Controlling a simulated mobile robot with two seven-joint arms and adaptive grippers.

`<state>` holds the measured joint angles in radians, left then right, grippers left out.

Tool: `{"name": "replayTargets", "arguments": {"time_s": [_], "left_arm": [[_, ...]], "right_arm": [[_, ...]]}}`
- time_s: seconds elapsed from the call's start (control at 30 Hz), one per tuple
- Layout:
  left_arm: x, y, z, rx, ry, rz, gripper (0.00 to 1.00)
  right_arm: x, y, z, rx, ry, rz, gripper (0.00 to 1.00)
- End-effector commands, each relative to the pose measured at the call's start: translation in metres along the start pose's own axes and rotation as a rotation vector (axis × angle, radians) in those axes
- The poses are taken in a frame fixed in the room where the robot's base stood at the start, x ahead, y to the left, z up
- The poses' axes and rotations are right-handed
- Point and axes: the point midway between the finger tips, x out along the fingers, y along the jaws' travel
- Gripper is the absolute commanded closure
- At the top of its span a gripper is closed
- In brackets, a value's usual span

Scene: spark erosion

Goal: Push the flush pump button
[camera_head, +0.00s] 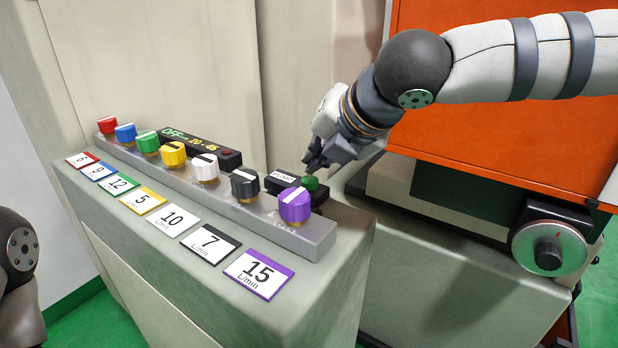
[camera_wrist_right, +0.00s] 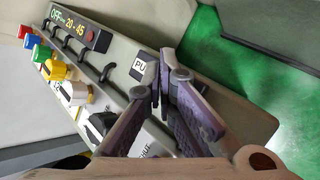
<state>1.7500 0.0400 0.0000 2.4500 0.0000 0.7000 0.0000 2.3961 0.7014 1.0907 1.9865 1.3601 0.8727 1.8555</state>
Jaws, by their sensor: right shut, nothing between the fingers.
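A green button (camera_head: 310,183) sits on a small black box (camera_head: 283,188) with a white label, at the right end of the console in the head view. My right gripper (camera_head: 312,163) is shut and empty, its fingertips just above the button. I cannot tell whether they touch it. In the right wrist view the shut fingertips (camera_wrist_right: 161,90) are beside the box's label (camera_wrist_right: 141,67), which reads "PU" in part. The fingers hide the green button there. My left gripper is out of view.
Several coloured knobs line the console, with the purple knob (camera_head: 295,206) close to the button and number cards such as the purple-edged card (camera_head: 259,274) in front. A black display (camera_head: 203,147) with a red button stands behind. An orange machine panel (camera_head: 500,140) is at right.

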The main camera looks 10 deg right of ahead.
Motion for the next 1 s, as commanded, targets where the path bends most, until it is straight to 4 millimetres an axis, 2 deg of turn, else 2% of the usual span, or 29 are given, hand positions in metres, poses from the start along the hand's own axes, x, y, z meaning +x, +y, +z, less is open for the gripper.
{"name": "replayTargets", "arguments": {"time_s": [0.3, 1.0], "left_arm": [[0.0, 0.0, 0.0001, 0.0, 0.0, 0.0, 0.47], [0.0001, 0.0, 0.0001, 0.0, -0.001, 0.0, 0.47]], "right_arm": [[0.0066, -0.005, -0.005, -0.001, 0.001, -0.001, 1.0], [0.0054, -0.0037, -0.0039, 0.0, 0.0, -0.001, 1.0]]}}
